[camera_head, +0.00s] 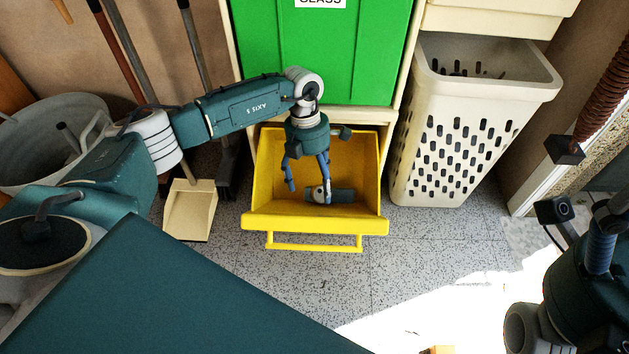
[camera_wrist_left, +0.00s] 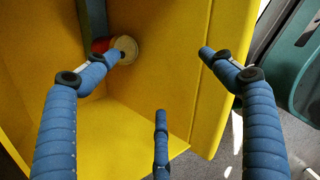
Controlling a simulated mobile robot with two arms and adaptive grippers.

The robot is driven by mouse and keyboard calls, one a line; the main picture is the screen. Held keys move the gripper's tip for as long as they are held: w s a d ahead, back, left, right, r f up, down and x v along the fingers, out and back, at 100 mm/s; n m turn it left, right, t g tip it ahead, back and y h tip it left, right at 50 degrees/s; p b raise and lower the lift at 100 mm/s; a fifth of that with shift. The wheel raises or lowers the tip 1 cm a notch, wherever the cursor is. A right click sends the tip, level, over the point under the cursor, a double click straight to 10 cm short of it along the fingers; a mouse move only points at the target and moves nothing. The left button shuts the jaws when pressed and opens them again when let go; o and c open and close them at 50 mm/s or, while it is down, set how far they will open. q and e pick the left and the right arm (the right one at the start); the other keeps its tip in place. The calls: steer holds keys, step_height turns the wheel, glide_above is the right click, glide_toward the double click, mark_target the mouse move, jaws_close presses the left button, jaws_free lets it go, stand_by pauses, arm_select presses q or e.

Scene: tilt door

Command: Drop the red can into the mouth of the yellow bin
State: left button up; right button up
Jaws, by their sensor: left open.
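The yellow bin (camera_head: 315,225) is tilted open below a green panel, its mouth facing up. My left gripper (camera_head: 309,193) points down into the mouth, with its blue fingers spread and nothing between them. In the left wrist view the red can (camera_wrist_left: 101,45) shows its pale round end inside the yellow bin (camera_wrist_left: 160,90), partly hidden behind the left finger; whether they touch I cannot tell. In the head view a pale round end (camera_head: 318,194) with a dark body lies low in the bin by a fingertip. My right gripper (camera_head: 600,245) shows only partly at the right edge.
A perforated cream basket (camera_head: 460,135) stands right of the bin. A cream dustpan (camera_head: 190,210) and a grey tub (camera_head: 35,165) are on the left, with long handles against the wall. The speckled floor in front is clear apart from a small yellow object (camera_head: 438,350).

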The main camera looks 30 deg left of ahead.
arm_select(q)
steer(key=v, duration=1.2)
stand_by(0.4)
